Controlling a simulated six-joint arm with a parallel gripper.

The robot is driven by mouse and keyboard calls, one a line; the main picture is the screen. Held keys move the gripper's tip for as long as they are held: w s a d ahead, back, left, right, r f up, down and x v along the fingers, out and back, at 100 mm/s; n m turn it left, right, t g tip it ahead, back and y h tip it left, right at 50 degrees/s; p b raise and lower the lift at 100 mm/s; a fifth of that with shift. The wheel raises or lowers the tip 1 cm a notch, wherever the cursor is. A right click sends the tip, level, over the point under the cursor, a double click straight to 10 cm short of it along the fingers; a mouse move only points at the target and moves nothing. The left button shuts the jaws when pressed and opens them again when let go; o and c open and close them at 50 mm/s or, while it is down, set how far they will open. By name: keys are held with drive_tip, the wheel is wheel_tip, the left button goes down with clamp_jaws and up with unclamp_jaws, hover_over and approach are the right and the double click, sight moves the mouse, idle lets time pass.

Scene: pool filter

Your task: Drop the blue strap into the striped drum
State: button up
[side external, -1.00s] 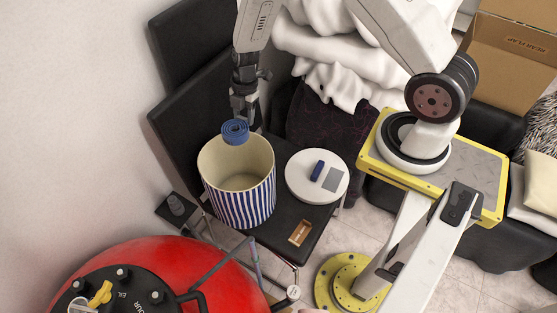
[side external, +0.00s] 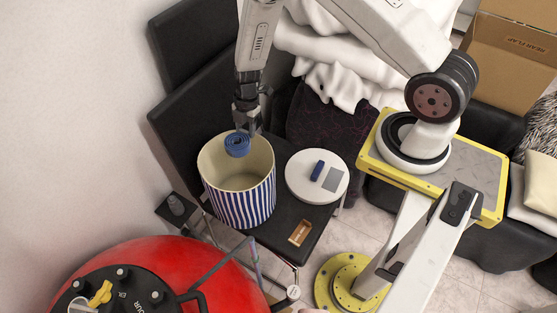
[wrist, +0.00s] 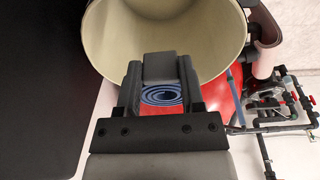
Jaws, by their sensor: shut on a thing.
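The blue strap (side external: 237,144) is a rolled coil. My gripper (side external: 244,128) is shut on it and holds it at the back rim of the striped drum, seen over the drum's mouth in the side view. In the wrist view the coiled strap (wrist: 161,95) sits between the two fingers of my gripper (wrist: 160,92). The striped drum (side external: 240,203) has blue and white vertical stripes and a cream inside; it stands upright on a black seat. In the wrist view the drum's cream interior (wrist: 150,35) lies ahead of the fingers. The strap's exact height against the rim is hard to tell.
A round white lid (side external: 301,187) with a dark blue item on it lies right of the drum. A small brown box (side external: 300,233) lies in front of it. A red tank (side external: 190,275) fills the front left. A black chair back (side external: 200,105) rises behind the drum.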

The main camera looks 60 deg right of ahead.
drive_tip(key=shift+f, duration=2.1)
drive_tip(key=o, duration=1.2)
drive_tip(key=shift+r, duration=0.1)
wheel_tip(320, 180, up, 8)
drive_tip(key=d, duration=0.1)
drive_tip(key=shift+d+f, duration=0.25)
drive_tip(key=shift+d, duration=0.05)
